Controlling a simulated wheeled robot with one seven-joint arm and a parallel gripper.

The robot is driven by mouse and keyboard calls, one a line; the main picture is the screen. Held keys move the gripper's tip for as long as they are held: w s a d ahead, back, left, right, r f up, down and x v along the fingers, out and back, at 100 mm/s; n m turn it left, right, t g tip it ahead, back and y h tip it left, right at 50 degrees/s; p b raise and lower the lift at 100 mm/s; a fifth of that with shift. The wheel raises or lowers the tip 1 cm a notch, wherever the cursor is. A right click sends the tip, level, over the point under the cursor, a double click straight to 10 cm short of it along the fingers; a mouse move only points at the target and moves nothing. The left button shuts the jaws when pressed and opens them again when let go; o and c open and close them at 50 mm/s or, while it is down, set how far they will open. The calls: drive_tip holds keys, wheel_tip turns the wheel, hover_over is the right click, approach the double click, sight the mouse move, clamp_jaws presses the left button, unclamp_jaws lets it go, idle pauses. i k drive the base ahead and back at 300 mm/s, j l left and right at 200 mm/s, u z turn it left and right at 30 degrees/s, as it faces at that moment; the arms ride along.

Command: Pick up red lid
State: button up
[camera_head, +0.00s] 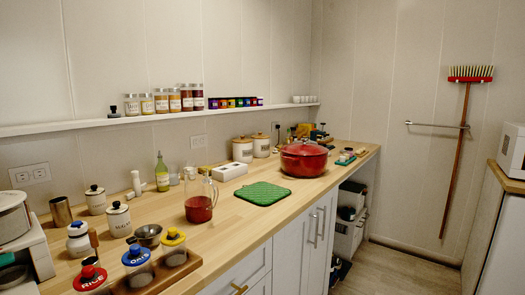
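Two red lids show in the head view. The other red lid (304,149) sits on a large red pot (303,166) farther back on the wooden counter. The frame does not show which one the task names. My gripper is not in view.
A green quilted mat (262,193) lies on the counter before the pot. A glass pitcher of red liquid (200,198), a metal bowl (148,236) and white canisters (118,219) stand nearer. A shelf (200,115) with jars runs along the wall. Floor (400,270) is clear at right.

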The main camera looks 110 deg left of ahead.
sight(304, 149)
drive_tip(key=u, duration=3.75)
drive_tip(key=i+l+u, duration=0.1)
drive_tip(key=i+l, duration=0.15)
